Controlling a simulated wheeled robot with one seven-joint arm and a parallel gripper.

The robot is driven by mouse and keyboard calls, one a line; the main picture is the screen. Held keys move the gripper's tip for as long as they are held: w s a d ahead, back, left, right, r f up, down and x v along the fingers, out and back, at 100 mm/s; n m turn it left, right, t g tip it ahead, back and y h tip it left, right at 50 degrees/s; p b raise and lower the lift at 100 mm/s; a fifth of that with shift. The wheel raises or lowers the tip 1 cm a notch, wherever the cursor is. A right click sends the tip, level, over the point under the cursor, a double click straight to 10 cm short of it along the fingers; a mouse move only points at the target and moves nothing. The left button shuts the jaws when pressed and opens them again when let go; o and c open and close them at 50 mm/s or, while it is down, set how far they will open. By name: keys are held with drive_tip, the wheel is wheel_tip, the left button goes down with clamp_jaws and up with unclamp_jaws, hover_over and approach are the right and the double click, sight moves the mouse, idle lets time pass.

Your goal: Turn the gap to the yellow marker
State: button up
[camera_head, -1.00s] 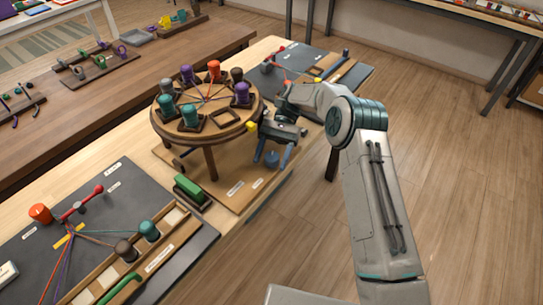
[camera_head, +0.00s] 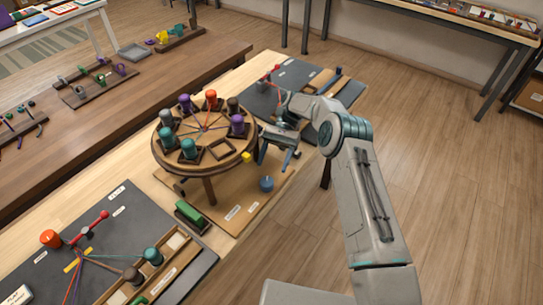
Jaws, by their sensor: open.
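The round wooden braiding stand (camera_head: 205,170) carries several bobbins in square slots, with coloured cords meeting at its centre. The gap is an empty square slot (camera_head: 221,148) at the near right of the top. The yellow marker (camera_head: 247,157) is at the stand's right rim, a little right of the gap and not squarely in line with it. A teal bobbin (camera_head: 188,149) is left of the gap and a purple one (camera_head: 237,125) behind it. My gripper (camera_head: 274,166) is open and empty, fingers down, just right of the marker and above a blue knob (camera_head: 267,184).
A dark board (camera_head: 100,230) with an orange bobbin and cords fills the near left. Another dark board (camera_head: 262,97) lies behind my gripper. Open floor is to the right.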

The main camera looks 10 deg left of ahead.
sight(267, 182)
drive_tip(key=shift+w+r, duration=0.1)
drive_tip(key=shift+w, duration=0.1)
drive_tip(key=shift+s+y, duration=0.1)
drive_tip(key=shift+y, duration=0.2)
